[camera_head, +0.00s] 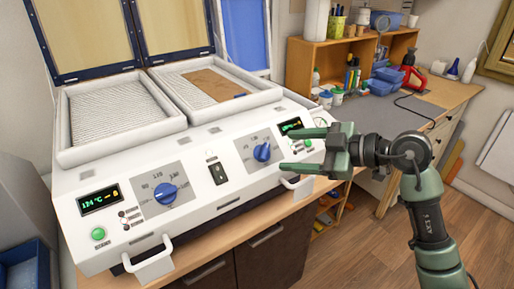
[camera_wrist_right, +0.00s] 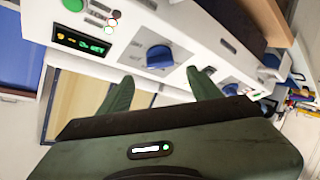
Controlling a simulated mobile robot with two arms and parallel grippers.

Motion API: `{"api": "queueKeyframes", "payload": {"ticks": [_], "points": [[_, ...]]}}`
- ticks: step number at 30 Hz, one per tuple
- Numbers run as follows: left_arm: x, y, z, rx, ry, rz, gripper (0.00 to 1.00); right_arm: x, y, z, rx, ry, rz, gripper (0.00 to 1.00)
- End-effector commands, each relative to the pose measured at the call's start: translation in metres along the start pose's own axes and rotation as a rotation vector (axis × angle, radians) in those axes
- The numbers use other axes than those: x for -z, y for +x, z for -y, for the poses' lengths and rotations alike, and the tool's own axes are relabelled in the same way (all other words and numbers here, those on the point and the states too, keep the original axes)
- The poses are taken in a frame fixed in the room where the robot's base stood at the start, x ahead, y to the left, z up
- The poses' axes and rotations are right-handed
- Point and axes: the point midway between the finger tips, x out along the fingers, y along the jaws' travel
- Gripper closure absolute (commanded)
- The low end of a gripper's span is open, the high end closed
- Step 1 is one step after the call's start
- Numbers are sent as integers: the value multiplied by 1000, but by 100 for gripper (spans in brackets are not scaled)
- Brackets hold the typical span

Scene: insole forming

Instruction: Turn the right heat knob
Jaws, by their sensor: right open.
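The right heat knob (camera_head: 262,152) is a blue dial on the sloped white front panel of the two-bed press (camera_head: 203,177). It also shows in the right wrist view (camera_wrist_right: 159,57), beyond and between the fingertips. My right gripper (camera_head: 287,150) is open and empty, just to the right of the knob in the head view, its fingers pointing left toward it. In the wrist view the open fingers (camera_wrist_right: 160,76) show a gap to the panel; I see no contact. A similar blue left knob (camera_head: 165,193) sits farther left. My left gripper is out of view.
A black switch (camera_head: 217,173) lies between the knobs. The right display (camera_head: 291,127) and green button (camera_head: 308,143) are close to my right fingers. Front handles (camera_head: 149,262) stick out below the panel. A wooden bench (camera_head: 408,115) with tools stands at the back right.

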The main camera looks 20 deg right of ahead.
Motion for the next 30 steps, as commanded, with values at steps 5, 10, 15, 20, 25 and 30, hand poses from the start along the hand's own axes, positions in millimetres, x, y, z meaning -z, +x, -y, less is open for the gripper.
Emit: {"api": "queueKeyframes", "payload": {"ticks": [5, 10, 15, 20, 25, 30], "points": [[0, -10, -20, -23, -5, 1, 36, 3, 30, 0, 4, 4, -6, 36], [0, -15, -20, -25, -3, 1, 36, 2, 54, 0, 3, 3, -6, 36], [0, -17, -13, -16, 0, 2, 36, 1, 67, 1, 3, 0, -4, 36], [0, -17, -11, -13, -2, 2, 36, 1, 68, 1, 2, -1, -4, 36], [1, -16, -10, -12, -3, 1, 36, 1, 68, 1, 3, 0, -4, 53], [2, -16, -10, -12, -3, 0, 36, 1, 68, 1, 3, 0, -5, 99]]}}
